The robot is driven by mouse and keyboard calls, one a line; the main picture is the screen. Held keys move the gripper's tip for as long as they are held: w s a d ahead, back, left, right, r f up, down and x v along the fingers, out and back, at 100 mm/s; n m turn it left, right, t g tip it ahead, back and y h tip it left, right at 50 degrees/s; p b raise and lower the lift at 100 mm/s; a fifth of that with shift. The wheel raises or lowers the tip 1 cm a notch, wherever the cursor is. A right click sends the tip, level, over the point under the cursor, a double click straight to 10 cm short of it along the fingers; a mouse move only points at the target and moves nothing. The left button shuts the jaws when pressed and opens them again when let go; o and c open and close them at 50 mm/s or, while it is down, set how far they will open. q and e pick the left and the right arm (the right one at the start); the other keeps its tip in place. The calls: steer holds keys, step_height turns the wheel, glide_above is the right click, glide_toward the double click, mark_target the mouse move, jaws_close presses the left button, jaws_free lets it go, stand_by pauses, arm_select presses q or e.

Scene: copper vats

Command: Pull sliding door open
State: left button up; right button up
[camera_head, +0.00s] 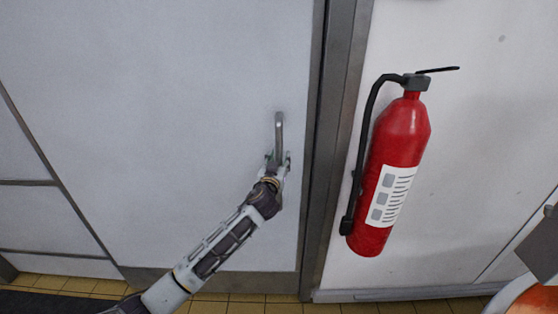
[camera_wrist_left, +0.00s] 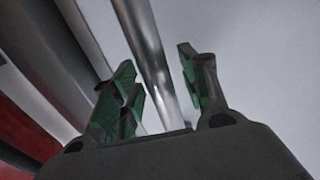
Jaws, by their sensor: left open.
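The white sliding door (camera_head: 180,120) fills the left and middle of the head view and looks shut against the grey frame (camera_head: 332,120). Its upright metal handle (camera_head: 279,128) is near the door's right edge. My left gripper (camera_head: 278,162) is at the lower part of the handle. In the left wrist view the handle (camera_wrist_left: 150,65) runs between the two green-padded fingers of my left gripper (camera_wrist_left: 160,90). The fingers are open, with a gap visible on each side of the bar. The handle's lower end is hidden by the gripper. My right gripper is not in view.
A red fire extinguisher (camera_head: 395,150) hangs on the white wall to the right of the door frame. Yellow floor tiles (camera_head: 240,305) show along the bottom. A grey and orange object (camera_head: 535,298) is at the lower right edge.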

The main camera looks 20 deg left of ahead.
arm_select(q)
jaws_close()
steer(key=shift+a, duration=0.15)
stand_by(0.4)
